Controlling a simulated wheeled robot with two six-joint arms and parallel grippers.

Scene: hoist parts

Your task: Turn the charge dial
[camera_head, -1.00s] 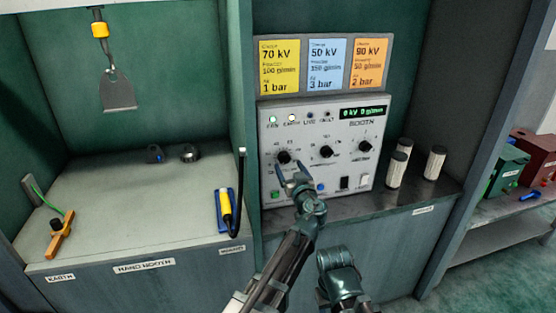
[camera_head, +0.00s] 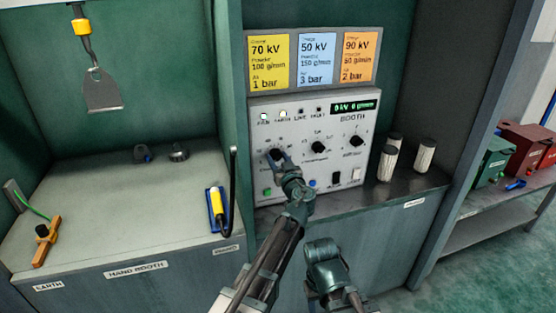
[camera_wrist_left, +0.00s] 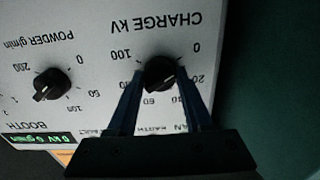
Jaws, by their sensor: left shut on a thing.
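The charge dial (camera_head: 276,154) is the left black knob on the grey booth control panel (camera_head: 345,185). In the left wrist view the dial (camera_wrist_left: 160,72) sits under the upside-down label CHARGE KV. My left gripper (camera_head: 281,160) reaches the panel from below and is shut on the dial. In the wrist view its two blue fingers (camera_wrist_left: 159,78) stand on either side of the knob. The panel's green display (camera_head: 354,106) reads 0 kV 0 g/min. The fingers and wrist hide part of the dial and its scale in the head view. My right gripper's fingers do not show.
Yellow, blue and orange setting cards (camera_head: 318,60) hang above the panel. A powder dial (camera_head: 318,147) and another dial (camera_head: 356,141) are to the right. White ribbed cylinders (camera_head: 424,158) stand on the shelf at right. A yellow-handled tool (camera_head: 216,205) lies on the left bench.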

